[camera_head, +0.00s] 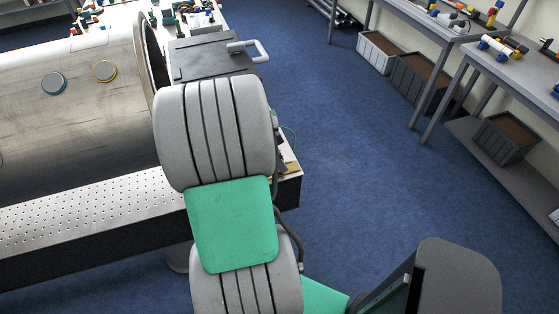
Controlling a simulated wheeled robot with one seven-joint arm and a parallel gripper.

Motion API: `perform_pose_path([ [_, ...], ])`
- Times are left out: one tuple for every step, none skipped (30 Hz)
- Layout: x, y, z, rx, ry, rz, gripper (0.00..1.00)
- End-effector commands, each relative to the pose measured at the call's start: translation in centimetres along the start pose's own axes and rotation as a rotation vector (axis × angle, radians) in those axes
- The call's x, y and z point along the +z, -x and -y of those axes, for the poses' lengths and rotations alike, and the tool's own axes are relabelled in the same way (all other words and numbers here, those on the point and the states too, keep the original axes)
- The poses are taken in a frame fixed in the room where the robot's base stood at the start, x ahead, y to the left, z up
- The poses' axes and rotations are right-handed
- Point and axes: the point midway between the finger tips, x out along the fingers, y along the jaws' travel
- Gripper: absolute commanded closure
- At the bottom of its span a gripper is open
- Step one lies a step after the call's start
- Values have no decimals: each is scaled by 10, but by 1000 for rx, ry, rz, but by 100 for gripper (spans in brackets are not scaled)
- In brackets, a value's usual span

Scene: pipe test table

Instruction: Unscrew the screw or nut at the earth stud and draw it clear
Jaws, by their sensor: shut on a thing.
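My grey and green arm reaches up the middle of the view and covers the right end of the test table (95,215). My gripper is hidden behind the arm, so its jaws do not show. I cannot make out the earth stud or its screw or nut. A large metal pipe (75,110) lies along the table at the left. A green wire (289,135) shows just right of the arm, at the table end.
A dark grey case with a light handle (245,50) stands beyond the arm, by the pipe's flanged end. Benches (495,60) with parts on them and crates (420,80) below line the right side. Blue floor (365,165) is clear between.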

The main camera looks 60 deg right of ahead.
Motion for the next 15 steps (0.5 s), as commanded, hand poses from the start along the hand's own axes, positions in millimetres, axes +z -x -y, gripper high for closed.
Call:
perform_pose_path([
  [0,0,0,0,0,0,91],
  [0,0,0,0,0,0,93],
  [0,0,0,0,0,0,97],
  [0,0,0,0,0,0,99],
  [0,0,0,0,0,0,100],
  [0,0,0,0,0,0,100],
  [0,0,0,0,0,0,100],
  [0,0,0,0,0,0,100],
  [0,0,0,0,0,0,100],
  [0,0,0,0,0,0,100],
  [0,0,0,0,0,0,100],
  [0,0,0,0,0,0,100],
  [0,0,0,0,0,0,100],
  [0,0,0,0,0,0,100],
  [0,0,0,0,1,0,100],
])
